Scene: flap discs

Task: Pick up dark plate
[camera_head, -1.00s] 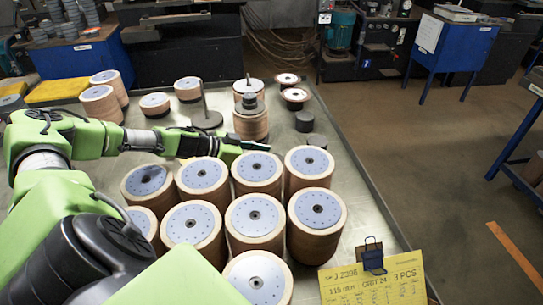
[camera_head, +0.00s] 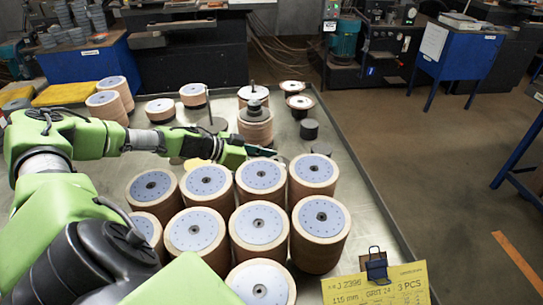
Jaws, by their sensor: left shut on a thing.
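My left gripper (camera_head: 268,153) reaches over the table from the left, above the back row of flap disc stacks. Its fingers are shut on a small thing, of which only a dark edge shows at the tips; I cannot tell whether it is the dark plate. A dark round base with an upright rod (camera_head: 210,123) stands behind my left arm. My right gripper is not in view.
Several tall stacks with blue-grey tops (camera_head: 258,223) crowd the table's front. A brown stack with a grey top (camera_head: 255,123) stands just behind the gripper. A yellow job card (camera_head: 376,287) is at the front right. The metal table (camera_head: 358,205) is bare along its right edge.

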